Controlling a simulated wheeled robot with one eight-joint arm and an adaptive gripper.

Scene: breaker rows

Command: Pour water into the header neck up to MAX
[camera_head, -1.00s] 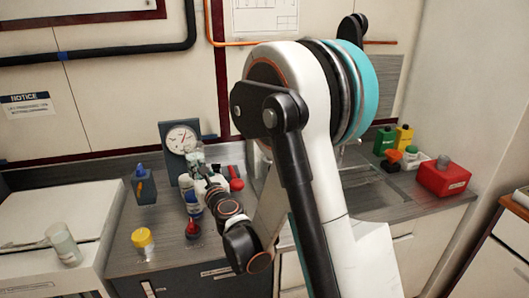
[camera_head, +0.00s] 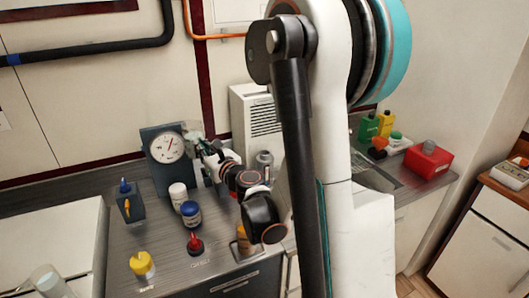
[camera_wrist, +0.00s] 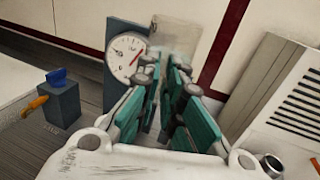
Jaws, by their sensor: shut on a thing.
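My gripper (camera_wrist: 164,85) has teal pads and is shut on a clear, pale vessel (camera_wrist: 173,38) in the wrist view. In the head view my gripper (camera_head: 203,146) holds the vessel (camera_head: 193,129) raised, just right of the gauge face. The vessel's water level is too faint to tell. A short grey metal neck with a dark opening (camera_wrist: 270,163) shows at the lower right of the wrist view. A grey cylindrical fitting (camera_head: 264,158) stands beside my wrist in the head view; it may be the header neck. I cannot make out a MAX mark.
White (camera_head: 178,195), blue (camera_head: 190,213), red (camera_head: 195,243) and yellow-capped (camera_head: 142,264) containers stand in front. Another clear vessel (camera_head: 48,280) is at lower left.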

